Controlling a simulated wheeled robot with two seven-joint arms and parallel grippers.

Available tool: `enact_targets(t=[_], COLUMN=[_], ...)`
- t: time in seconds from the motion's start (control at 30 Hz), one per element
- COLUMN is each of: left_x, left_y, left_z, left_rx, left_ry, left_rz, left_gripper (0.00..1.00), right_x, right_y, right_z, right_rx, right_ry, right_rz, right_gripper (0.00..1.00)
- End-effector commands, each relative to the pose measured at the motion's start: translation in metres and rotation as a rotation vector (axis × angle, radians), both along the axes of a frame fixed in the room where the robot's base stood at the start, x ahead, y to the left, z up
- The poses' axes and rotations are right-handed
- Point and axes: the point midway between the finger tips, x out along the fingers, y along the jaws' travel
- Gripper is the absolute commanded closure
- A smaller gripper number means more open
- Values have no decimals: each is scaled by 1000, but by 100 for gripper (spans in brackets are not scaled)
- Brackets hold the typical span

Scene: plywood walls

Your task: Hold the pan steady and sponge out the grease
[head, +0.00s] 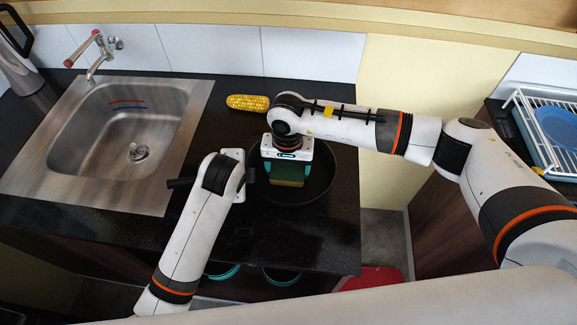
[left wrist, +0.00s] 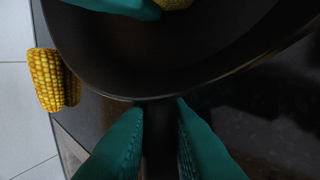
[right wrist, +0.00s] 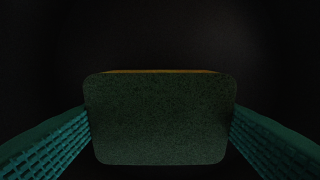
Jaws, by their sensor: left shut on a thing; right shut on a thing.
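The black pan (head: 318,188) stands on the dark counter right of the sink, and its curved wall fills much of the left wrist view (left wrist: 190,70). My left gripper (left wrist: 160,125) is shut around the pan's handle (left wrist: 158,115), close to the rim. My right gripper (head: 287,170) is above the pan, shut on the sponge (head: 287,180), and points down into it. In the right wrist view the sponge's dark green face (right wrist: 160,118) sits between the teal fingers, with a thin yellow edge. No grease can be made out; the sponge and gripper hide part of the pan floor.
A corn cob (head: 248,102) lies on the counter behind the pan, near my right wrist. A steel sink (head: 85,150) with a tap is at left. A white dish rack (head: 545,135) with blue plates is at far right. The counter's front edge is close to the pan.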

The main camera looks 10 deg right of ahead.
Motion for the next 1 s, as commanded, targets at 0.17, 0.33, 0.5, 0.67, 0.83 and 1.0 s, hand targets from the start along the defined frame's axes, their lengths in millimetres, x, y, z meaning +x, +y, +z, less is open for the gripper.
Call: enact_targets(t=[0.17,0.33,0.5,0.67,0.83,1.0], left_x=[1,1,1,1,1,1], left_y=[0,0,0,0,0,0], left_z=[1,1,1,1,1,1], left_rx=[-2,-2,-1,-1,-1,-1], left_ry=[-3,-3,-3,-3,-3,-3], left_rz=[1,1,2,2,2,2], left_gripper=[100,100,100,100,100,100], right_x=[-4,-6,-6,-5,-5,-5], right_y=[-18,-24,-25,-24,-24,-24], right_z=[0,4,29,44,60,74], right_rx=[-3,0,-1,0,0,-1], right_ry=[2,1,-1,-2,-2,-2], right_rz=[-1,0,1,0,1,1], right_gripper=[42,42,42,42,42,42])
